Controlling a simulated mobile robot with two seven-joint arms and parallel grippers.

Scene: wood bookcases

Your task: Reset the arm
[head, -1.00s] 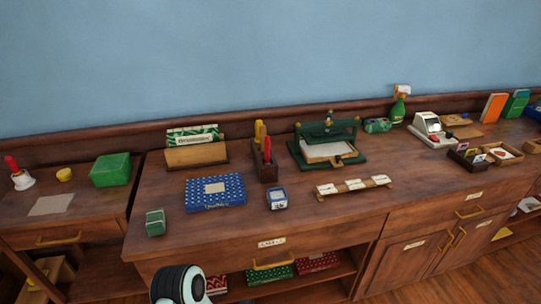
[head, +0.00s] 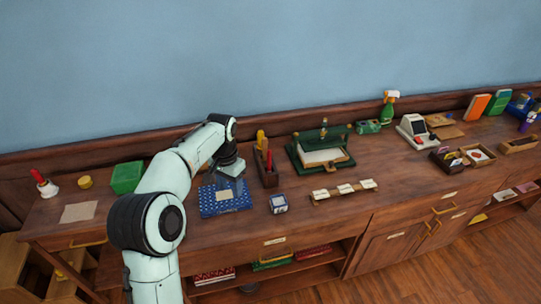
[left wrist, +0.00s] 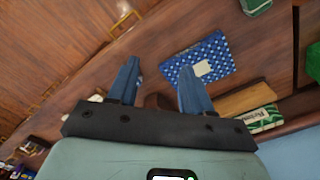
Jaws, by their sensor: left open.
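My left arm rises from the bottom left of the head view and bends over the wooden counter (head: 330,215). Its gripper (head: 236,187) is above the patterned blue box (head: 212,205) and hides part of it. In the left wrist view the two blue-grey fingers (left wrist: 158,75) stand apart with nothing held between them. The blue box with its pale label (left wrist: 190,65) lies beyond the fingers there, apart from them. My right gripper is not in view.
A dark holder with red-handled tools (head: 267,175) stands just right of the gripper. A blue-and-white small box (head: 278,204) and a rack of white cards (head: 345,190) lie farther right. A green box (head: 127,177) is at left.

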